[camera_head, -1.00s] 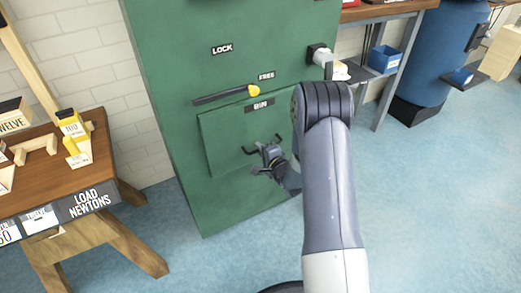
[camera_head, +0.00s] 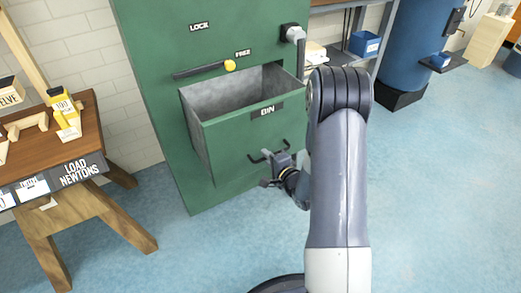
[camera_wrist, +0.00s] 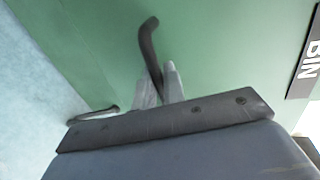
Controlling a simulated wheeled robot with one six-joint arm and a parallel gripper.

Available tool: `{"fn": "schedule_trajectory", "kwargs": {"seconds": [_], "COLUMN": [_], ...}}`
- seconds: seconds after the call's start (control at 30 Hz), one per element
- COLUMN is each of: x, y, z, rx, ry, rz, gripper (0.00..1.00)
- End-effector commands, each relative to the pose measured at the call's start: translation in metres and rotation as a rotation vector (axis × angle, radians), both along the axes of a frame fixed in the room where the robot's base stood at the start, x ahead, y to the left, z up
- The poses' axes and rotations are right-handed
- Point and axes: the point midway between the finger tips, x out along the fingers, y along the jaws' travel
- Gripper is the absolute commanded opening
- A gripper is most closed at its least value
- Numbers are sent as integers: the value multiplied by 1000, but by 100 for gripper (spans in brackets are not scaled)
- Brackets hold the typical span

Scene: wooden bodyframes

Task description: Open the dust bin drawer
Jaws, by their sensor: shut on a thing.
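The dust bin drawer (camera_head: 225,140) is a green box labelled BIN, pulled out from the green cabinet (camera_head: 160,110). Its grey inside shows and looks empty. Its dark bar handle (camera_head: 257,158) is on the lower front; it also shows in the wrist view (camera_wrist: 151,50). My gripper (camera_head: 274,158) is at the handle, with its fingers (camera_wrist: 160,85) shut on it. The fingertips partly hide the handle's middle in the wrist view. The BIN label (camera_wrist: 308,60) is at the right of that view.
A wooden table (camera_head: 60,135) stands at the left. A blue cylinder (camera_head: 410,50) stands at the back right. The blue floor at the right is clear.

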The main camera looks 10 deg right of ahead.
Motion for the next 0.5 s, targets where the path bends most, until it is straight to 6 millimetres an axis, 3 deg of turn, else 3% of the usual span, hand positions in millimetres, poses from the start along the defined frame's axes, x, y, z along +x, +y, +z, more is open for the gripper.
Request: {"fn": "schedule_trajectory", "kwargs": {"seconds": [0.2, 0.5], "x": [-23, -30], "y": [-8, -10], "z": [-1, -1], "rx": [0, -1], "ry": [2, 2], "rz": [-2, -1], "gripper": [0, 0]}}
